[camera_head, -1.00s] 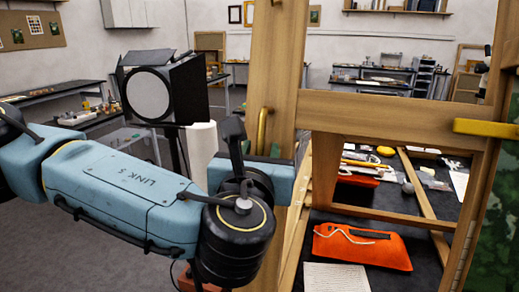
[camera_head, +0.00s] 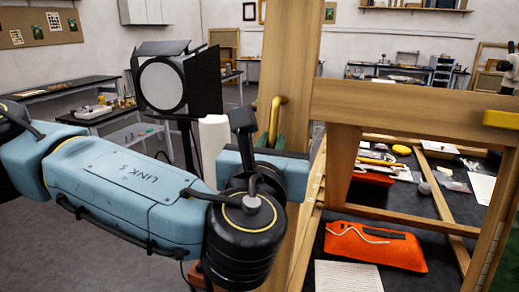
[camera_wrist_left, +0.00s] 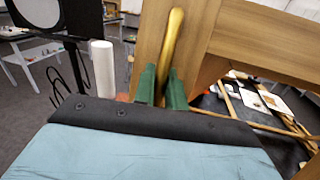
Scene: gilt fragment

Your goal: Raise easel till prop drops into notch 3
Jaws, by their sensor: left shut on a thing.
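The wooden easel frame has a tall upright (camera_head: 292,70) and a wide crossbar (camera_head: 410,103). A brass handle (camera_head: 274,118) is on the left face of the upright. My left gripper (camera_head: 275,142) is at the lower part of this handle. In the left wrist view, the green fingers of the left gripper (camera_wrist_left: 161,90) close on either side of the brass handle (camera_wrist_left: 172,40). A second yellow handle (camera_head: 502,119) sits at the right of the crossbar, with no gripper on it. I cannot make out the prop's end or any notch. My right gripper is out of view.
Behind the frame, a dark worktop holds an orange bag (camera_head: 372,246), a white sheet (camera_head: 345,277) and small items. A black lamp (camera_head: 175,82) and a white cylinder (camera_head: 214,150) stand to the left. Open grey floor lies at the lower left.

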